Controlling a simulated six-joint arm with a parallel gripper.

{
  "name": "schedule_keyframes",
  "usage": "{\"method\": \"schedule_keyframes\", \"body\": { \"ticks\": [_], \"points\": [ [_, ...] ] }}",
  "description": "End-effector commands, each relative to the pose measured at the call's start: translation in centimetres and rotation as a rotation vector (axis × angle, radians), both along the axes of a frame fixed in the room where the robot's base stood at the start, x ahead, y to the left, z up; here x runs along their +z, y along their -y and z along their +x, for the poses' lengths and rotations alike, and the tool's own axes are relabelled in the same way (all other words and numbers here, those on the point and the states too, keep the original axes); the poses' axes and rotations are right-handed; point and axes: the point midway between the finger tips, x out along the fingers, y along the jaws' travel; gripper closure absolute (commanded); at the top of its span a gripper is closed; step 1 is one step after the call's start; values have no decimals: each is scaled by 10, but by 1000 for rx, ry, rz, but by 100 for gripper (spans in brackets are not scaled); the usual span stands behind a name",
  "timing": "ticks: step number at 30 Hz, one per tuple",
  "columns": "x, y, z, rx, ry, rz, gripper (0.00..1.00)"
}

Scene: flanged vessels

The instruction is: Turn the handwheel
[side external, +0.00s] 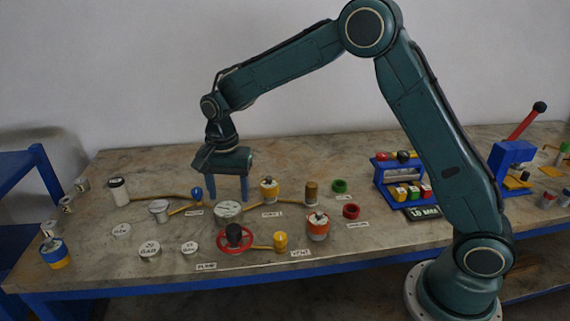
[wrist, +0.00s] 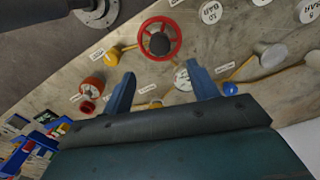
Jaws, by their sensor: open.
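The handwheel (side external: 235,239) is a red ring with a dark hub, low on the table near its front edge. In the wrist view the red handwheel (wrist: 159,38) lies beyond the fingertips, at the upper middle. My gripper (side external: 228,199) points down over the table, behind the handwheel and apart from it. Its two blue fingers, also in the wrist view (wrist: 163,80), are spread with nothing held between them. A round pale disc (side external: 228,210) sits just in front of and below the fingers.
A yellow-capped pipe end (side external: 281,241) stands right of the handwheel, with an orange-red vessel (side external: 318,225) behind it. White labelled discs (side external: 149,250) lie to the left. A blue valve knob (side external: 197,194) stands close to the gripper's left. A blue rack (side external: 402,185) stands further right.

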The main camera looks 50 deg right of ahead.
Motion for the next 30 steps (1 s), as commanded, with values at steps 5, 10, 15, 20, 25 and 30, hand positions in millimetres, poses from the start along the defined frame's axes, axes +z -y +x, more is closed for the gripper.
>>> {"method": "schedule_keyframes", "body": {
  "ticks": [5, 10, 15, 20, 25, 30],
  "points": [
    [14, 0, 0, 0, 0, 0, 41],
    [18, 0, 0, 0, 0, 0, 41],
    [18, 0, 0, 0, 0, 0, 41],
    [19, 0, -1, 3, 2, 0, 41],
    [30, 3, -7, 29, 16, 2, 41],
    [54, 10, -23, 94, 48, 4, 41]
  ]
}}
